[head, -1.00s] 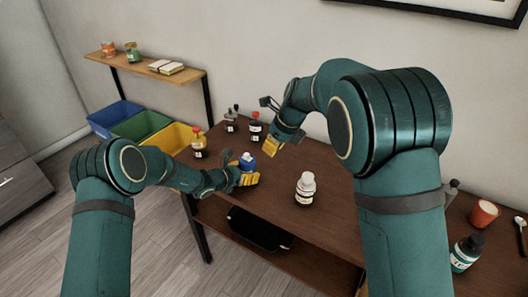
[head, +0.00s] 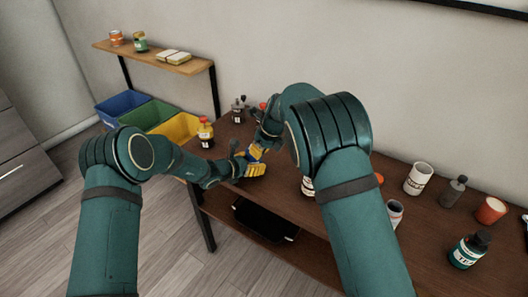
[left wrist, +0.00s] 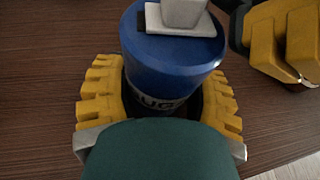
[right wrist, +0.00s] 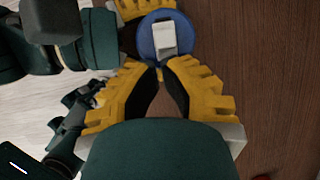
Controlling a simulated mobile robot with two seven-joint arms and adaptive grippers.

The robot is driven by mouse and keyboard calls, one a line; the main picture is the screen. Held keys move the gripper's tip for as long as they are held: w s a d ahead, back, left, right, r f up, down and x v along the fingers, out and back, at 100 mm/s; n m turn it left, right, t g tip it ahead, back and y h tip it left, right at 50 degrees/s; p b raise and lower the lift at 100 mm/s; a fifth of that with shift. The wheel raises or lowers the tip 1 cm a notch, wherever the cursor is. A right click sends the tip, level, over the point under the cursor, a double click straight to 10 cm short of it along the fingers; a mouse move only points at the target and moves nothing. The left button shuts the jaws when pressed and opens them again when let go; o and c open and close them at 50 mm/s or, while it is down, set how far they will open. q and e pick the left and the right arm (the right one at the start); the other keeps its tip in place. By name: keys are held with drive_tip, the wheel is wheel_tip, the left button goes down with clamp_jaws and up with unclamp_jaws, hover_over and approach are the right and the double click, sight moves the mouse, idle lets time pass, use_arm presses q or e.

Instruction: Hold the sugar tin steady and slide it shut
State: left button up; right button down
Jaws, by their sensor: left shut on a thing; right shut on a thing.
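The sugar tin (left wrist: 170,60) has a blue body and lid, a partly hidden label and a pale block (right wrist: 165,38) on a dark slot on top. My left gripper (left wrist: 165,98) is shut around the tin's body, which stands upright. My right gripper (right wrist: 163,70) has its fingertips close together at the edge of the lid; what lies between them is too small to see clearly. In the left wrist view its yellow fingers are right of the pale block.
A white mug (head: 419,178), an orange cup (head: 490,210) and a dark-capped bottle (head: 469,249) stand on the table's right side. A white bottle is mostly hidden behind my right arm.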

drive_tip(key=shift+w+a, duration=0.1)
drive_tip(key=shift+a, duration=0.05)
drive_tip(key=shift+w+a, duration=0.45)
drive_tip(key=shift+a, duration=0.1)
drive_tip(key=shift+s+d, duration=0.1)
drive_tip(key=shift+d, duration=0.05)
drive_tip(key=shift+s+d, duration=0.2)
drive_tip(key=shift+d, duration=0.05)
drive_tip(key=s+d+r, duration=0.4)
drive_tip(key=d+r, duration=0.1)
drive_tip(key=r, duration=0.4)
drive_tip(key=shift+s+d+r, duration=0.15)
drive_tip(key=shift+s+r, duration=0.05)
